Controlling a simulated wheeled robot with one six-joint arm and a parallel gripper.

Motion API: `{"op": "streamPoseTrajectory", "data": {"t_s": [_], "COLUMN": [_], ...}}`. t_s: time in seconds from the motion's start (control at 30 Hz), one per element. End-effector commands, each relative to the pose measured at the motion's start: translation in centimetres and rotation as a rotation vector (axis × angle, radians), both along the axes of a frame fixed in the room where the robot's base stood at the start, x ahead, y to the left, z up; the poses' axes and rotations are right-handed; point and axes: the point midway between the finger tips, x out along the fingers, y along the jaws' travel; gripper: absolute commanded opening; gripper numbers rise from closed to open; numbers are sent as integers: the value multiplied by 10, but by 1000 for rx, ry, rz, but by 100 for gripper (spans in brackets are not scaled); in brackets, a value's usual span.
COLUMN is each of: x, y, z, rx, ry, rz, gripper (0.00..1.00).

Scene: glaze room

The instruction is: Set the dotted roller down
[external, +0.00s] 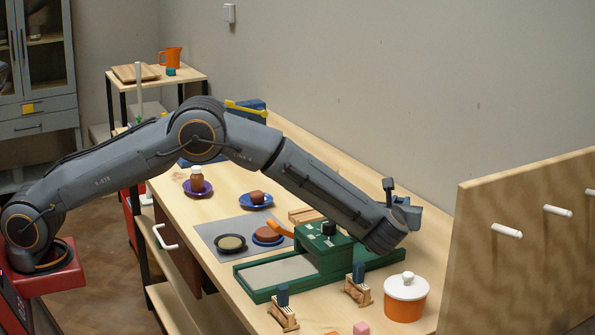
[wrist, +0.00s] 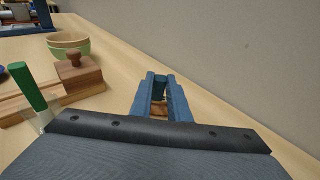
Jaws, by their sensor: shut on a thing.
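My gripper (wrist: 160,84) points away over the table in the wrist view, its two blue fingers close together. A small brown piece (wrist: 158,111) shows between them; I take it to be the dotted roller, but its dots cannot be made out. The fingers and the dark wrist cover hide most of it. In the external view my gripper (external: 404,212) is above the far right part of the table, near the wall, behind the green slab machine. The held roller cannot be made out there.
In the wrist view, a wooden block with a knob (wrist: 80,76), a green bowl (wrist: 72,42) and a green-handled tool (wrist: 28,88) stand left. In the external view, an orange pot with white lid (external: 405,298) and a pegboard (external: 520,240) stand right. Bare tabletop lies along the wall.

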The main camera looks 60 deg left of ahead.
Motion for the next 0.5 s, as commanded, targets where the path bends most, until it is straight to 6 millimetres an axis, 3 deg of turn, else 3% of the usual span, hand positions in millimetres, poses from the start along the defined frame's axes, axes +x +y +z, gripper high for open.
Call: {"op": "streamPoseTrajectory", "data": {"t_s": [0.47, 0.5], "x": [-1, -1], "y": [0, 0], "z": [-16, -17], "rx": [-1, -1], "ry": [8, 9], "rz": [-1, -1], "gripper": [0, 19]}}
